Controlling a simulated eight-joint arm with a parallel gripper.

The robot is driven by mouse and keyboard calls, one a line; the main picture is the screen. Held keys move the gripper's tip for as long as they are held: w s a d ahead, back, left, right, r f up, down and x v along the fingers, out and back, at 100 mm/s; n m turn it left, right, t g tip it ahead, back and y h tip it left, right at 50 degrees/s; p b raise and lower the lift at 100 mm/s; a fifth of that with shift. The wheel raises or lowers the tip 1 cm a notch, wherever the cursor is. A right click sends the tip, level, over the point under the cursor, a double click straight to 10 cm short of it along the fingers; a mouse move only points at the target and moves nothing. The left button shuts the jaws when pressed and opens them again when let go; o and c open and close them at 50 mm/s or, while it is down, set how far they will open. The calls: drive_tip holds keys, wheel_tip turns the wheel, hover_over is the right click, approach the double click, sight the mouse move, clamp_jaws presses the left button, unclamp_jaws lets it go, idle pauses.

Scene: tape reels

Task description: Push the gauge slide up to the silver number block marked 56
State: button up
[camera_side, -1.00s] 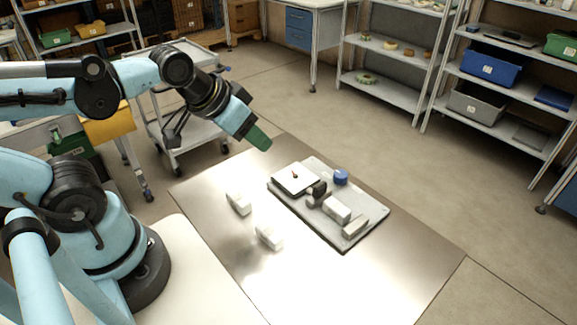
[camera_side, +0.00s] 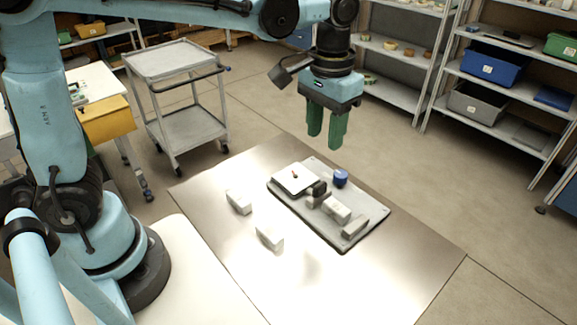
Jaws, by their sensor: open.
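My gripper (camera_side: 325,140) hangs with its two green fingers pointing down and apart, empty, above the far side of the work. Below it, a grey board (camera_side: 372,211) lies on the metal table. It bears a white plate (camera_side: 293,178) with a small red mark, a dark piece (camera_side: 319,188), a blue round knob (camera_side: 340,178) and a row of silver blocks (camera_side: 336,209), with one block (camera_side: 355,225) near the front end. Two more silver blocks lie off the board, one at the left (camera_side: 238,201) and one nearer (camera_side: 269,237). I cannot read numbers or tell which piece is the slide.
The metal table top (camera_side: 370,285) is bare in front of and to the right of the board. A grey cart (camera_side: 190,130) stands behind at left. Shelves with bins (camera_side: 490,65) stand at the back right, away from the board.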

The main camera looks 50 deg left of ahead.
sight(320, 184)
wheel_tip(320, 184, down, 12)
drive_tip(key=shift+f, duration=0.1)
idle(0.5)
clamp_jaws()
